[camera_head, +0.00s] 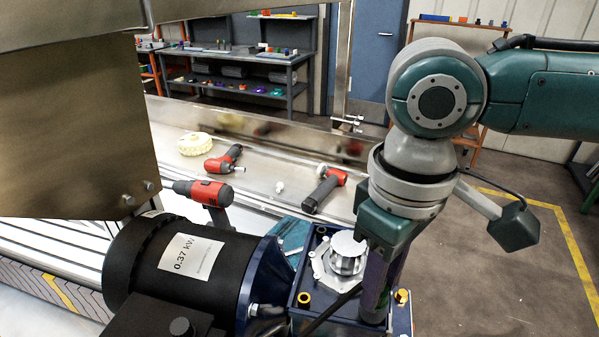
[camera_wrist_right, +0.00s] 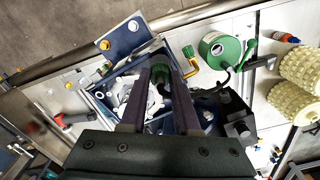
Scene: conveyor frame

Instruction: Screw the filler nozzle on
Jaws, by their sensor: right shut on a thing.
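My right gripper (camera_head: 376,312) reaches down from the right, over the corner of an open blue housing (camera_head: 297,282). In the right wrist view my right gripper (camera_wrist_right: 160,70) has its two dark fingers closed on a green ribbed piece (camera_wrist_right: 160,73), seemingly the filler nozzle. The fingers hide most of it, and I cannot tell whether it touches the part below. A silver round-topped fitting (camera_head: 347,256) stands on the housing, just left of the fingers in the head view. My left gripper is not in view.
A black motor (camera_head: 185,265) with a blue flange adjoins the housing. A green can (camera_wrist_right: 219,48) stands near my fingers in the wrist view. A metal beam (camera_head: 75,125) blocks the upper left.

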